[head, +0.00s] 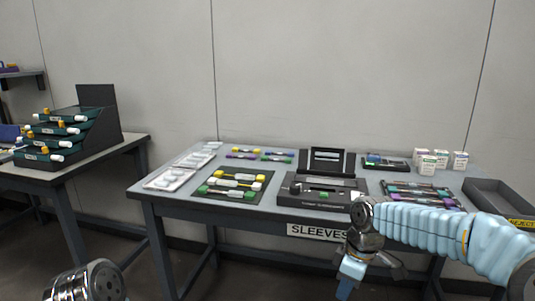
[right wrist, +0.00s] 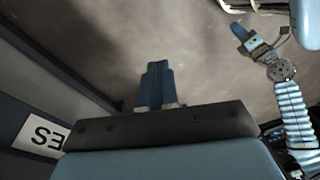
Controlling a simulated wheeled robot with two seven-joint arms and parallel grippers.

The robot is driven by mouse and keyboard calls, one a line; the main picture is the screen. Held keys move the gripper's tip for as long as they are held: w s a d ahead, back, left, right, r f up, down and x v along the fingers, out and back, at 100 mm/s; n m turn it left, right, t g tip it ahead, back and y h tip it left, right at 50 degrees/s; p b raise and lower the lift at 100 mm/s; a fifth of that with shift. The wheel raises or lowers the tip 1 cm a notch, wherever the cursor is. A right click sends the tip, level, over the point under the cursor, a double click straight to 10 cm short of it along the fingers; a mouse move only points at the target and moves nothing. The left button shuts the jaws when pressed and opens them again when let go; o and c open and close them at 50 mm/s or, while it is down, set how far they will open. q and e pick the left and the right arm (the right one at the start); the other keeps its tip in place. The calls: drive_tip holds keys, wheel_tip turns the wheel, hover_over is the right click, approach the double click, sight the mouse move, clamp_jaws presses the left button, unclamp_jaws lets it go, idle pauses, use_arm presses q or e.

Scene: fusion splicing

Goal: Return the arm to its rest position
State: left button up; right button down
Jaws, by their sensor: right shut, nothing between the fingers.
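My right gripper (head: 346,284) hangs in front of the workbench's front edge at the right, its blue fingers pointing down. In the right wrist view its fingers (right wrist: 157,82) are together with nothing between them. My left gripper (right wrist: 247,38) shows in the upper right of the right wrist view, at the end of a pale blue ribbed arm; its finger gap is not clear. In the head view only a metal joint of mine shows at the lower left.
The workbench (head: 166,203) carries a black splicer (head: 325,192), a mat of coloured holders (head: 232,185), white trays (head: 170,178), small boxes (head: 434,161) and a grey bin (head: 497,196). A SLEEVES label (head: 316,232) is on its front edge. A side table (head: 72,176) holds a tiered rack (head: 95,125).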

drive_tip(key=s+a+f+m+y, duration=0.1)
drive_tip(key=a+f+m, duration=0.1)
drive_tip(key=f, duration=0.6)
drive_tip(key=s+a+f+m, duration=0.1)
drive_tip(key=a+f, duration=0.1)
drive_tip(key=f, duration=0.5)
drive_tip(key=s+a+f+m+y, duration=0.1)
drive_tip(key=s+a+f+m, duration=0.2)
drive_tip(key=s+f+m, duration=0.7)
drive_tip(key=s+f, duration=0.7)
drive_tip(key=f, duration=0.2)
drive_tip(key=shift+f+m+t, duration=0.3)
drive_tip(key=shift+f, duration=0.05)
